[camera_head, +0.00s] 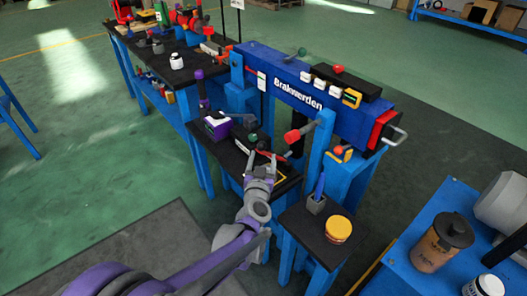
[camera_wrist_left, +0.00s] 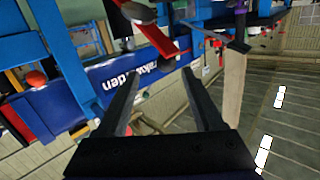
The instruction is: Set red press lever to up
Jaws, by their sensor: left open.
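In the head view a red lever grip (camera_head: 293,136) sticks out on a short rod in front of the blue press beam, beside a blue upright post. It looks tilted, with the red end lower left. My left gripper (camera_head: 263,158) is open and empty, below and left of the red grip and apart from it, over the black worktop. In the left wrist view the open fingers (camera_wrist_left: 163,95) have nothing between them. A red bar (camera_wrist_left: 150,30) shows beyond them at the top; I cannot tell whether it is the same lever. My right gripper is not in view.
The blue beam (camera_head: 290,88) marked Brakwerden spans behind the gripper. A purple and white box (camera_head: 217,125) sits on the black worktop to the left. A yellow-lidded jar (camera_head: 338,229) and a pen holder (camera_head: 316,203) stand at right. Green floor is clear at left.

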